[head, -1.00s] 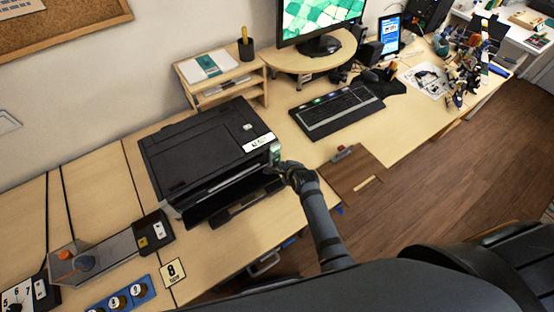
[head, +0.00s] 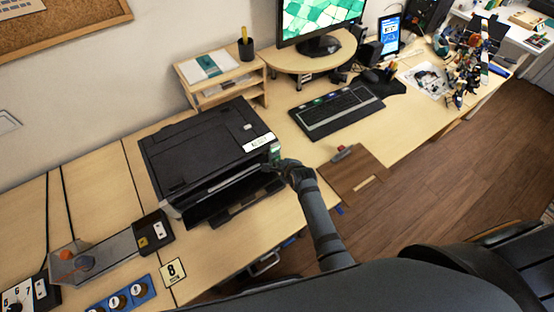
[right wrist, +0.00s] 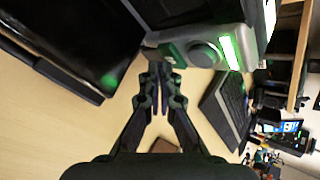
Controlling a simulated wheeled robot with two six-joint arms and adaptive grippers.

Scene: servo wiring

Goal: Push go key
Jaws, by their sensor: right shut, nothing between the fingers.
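The black printer (head: 195,150) stands on the desk, with a white label plate (head: 259,142) on its front right corner. In the right wrist view its grey control panel (right wrist: 185,38) carries a round grey button (right wrist: 204,53) and a bright green-lit strip (right wrist: 232,52). I cannot read which is the go key. My right gripper (head: 268,167) is shut and empty at the printer's front right corner. Its fingertips (right wrist: 160,82) point at the panel, close below and left of the round button; I cannot tell whether they touch the panel. My left gripper is not in view.
A clipboard-like brown board (head: 353,174) lies right of my right arm. A keyboard (head: 337,109) and monitor stand (head: 320,45) are behind it. A small wooden shelf (head: 222,80) stands behind the printer. A dark tray (head: 152,235) lies on the left.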

